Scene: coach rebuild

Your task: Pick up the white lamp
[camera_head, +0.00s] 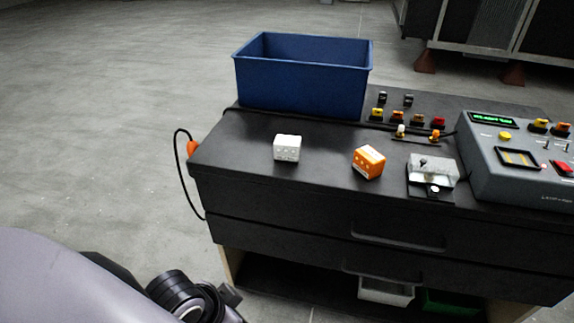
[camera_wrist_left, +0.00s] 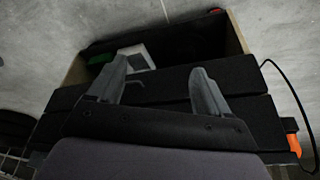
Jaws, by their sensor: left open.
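The white lamp (camera_head: 287,148), a small white block with dark dots on its front, sits on the dark top of the workbench (camera_head: 235,152), left of an orange block of similar shape (camera_head: 369,161). My left gripper is low in front of the bench in the head view, only partly in frame at the bottom. In the left wrist view its two fingers (camera_wrist_left: 163,85) are spread apart with nothing between them, facing the bench's drawer fronts and lower shelf. The white lamp does not show in that view. My right gripper is not in view.
A blue bin (camera_head: 300,80) stands behind the white lamp. A clear-covered device (camera_head: 432,172) and a grey control box (camera_head: 510,170) are to the right. Several small coloured lamps stand behind. A black cable with an orange end (camera_head: 193,148) hangs at the left edge.

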